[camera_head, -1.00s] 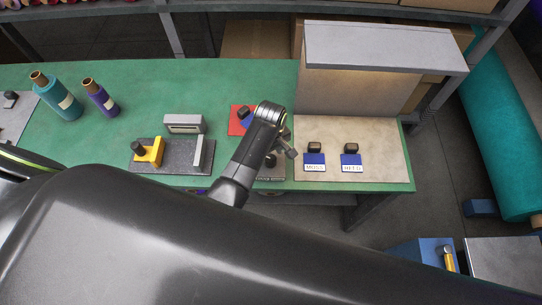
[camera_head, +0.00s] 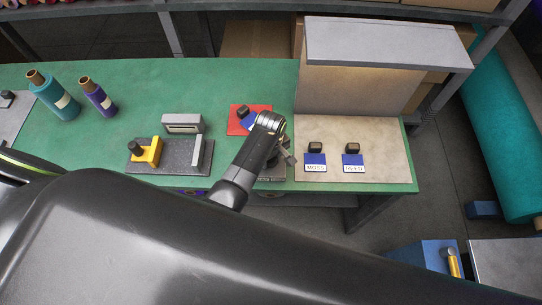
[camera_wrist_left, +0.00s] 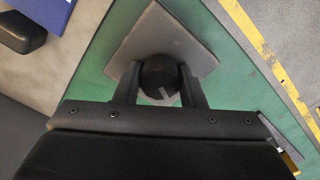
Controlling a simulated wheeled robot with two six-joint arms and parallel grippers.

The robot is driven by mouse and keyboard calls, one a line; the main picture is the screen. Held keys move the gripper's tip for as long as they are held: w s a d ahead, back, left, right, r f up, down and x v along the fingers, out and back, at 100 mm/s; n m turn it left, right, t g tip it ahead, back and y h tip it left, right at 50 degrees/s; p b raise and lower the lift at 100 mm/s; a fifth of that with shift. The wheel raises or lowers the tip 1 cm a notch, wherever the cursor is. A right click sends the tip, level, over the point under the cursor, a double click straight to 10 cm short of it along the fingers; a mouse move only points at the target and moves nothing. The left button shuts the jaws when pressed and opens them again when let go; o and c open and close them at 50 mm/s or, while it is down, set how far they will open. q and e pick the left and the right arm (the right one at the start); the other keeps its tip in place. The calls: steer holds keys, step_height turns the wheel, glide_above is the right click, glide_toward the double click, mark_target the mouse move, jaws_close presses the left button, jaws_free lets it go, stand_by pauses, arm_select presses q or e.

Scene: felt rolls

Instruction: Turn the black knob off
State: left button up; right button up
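The black knob (camera_wrist_left: 159,73) shows in the left wrist view, on a square grey plate (camera_wrist_left: 164,33), with a pale mark on its top pointing toward the lower edge of the picture. My left gripper (camera_wrist_left: 160,82) has one finger on each side of the knob, very close to it. I cannot tell whether the fingers press on it. In the head view my left gripper (camera_head: 286,154) points down over the grey plate (camera_head: 272,173) at the green table's front edge, and the knob is hidden behind it. My right gripper is not in view.
A red mat (camera_head: 240,127) with a dark-handled blue piece lies behind the gripper. To the right, MOSS (camera_head: 315,168) and REED (camera_head: 353,169) labelled pieces sit on a beige board.

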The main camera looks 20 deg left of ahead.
arm_select(q)
steer(key=shift+c, duration=1.4)
steer(key=n+p, duration=0.1)
steer(key=n, duration=0.1)
steer(key=shift+r+n, duration=0.1)
steer(key=shift+n, duration=0.2)
steer(key=n, duration=0.3)
steer(key=shift+p, duration=0.4)
steer(key=shift+n, duration=1.6)
steer(key=n, duration=0.6)
steer(key=shift+s+f, duration=0.1)
steer(key=shift+f, duration=0.15)
steer(key=shift+n, duration=0.3)
